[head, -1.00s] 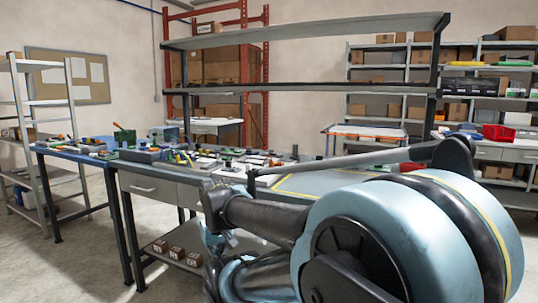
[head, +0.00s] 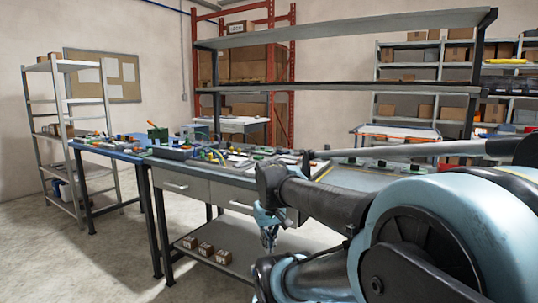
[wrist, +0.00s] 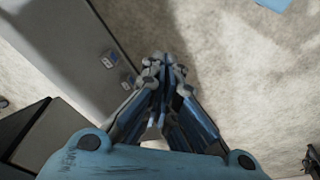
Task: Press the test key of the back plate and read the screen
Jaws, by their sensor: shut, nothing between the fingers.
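My gripper (head: 269,238) hangs low in front of the workbench (head: 230,180), beside its lower shelf, with its fingers pointing down. In the wrist view my gripper (wrist: 163,62) has its fingers together and holds nothing, with bare floor beyond the tips. It is apart from the bench top. Several small devices and parts lie along the bench top, too small in the head view to tell a back plate, a test key or a screen among them. My arm covers part of the bench's right side.
Several small boxes (head: 205,248) stand on the bench's lower shelf. A blue-topped table (head: 105,150) adjoins the bench on the left, with a light shelf rack (head: 67,103) behind it. Grey shelves (head: 340,87) hang above the bench. The concrete floor (head: 80,265) at front left is clear.

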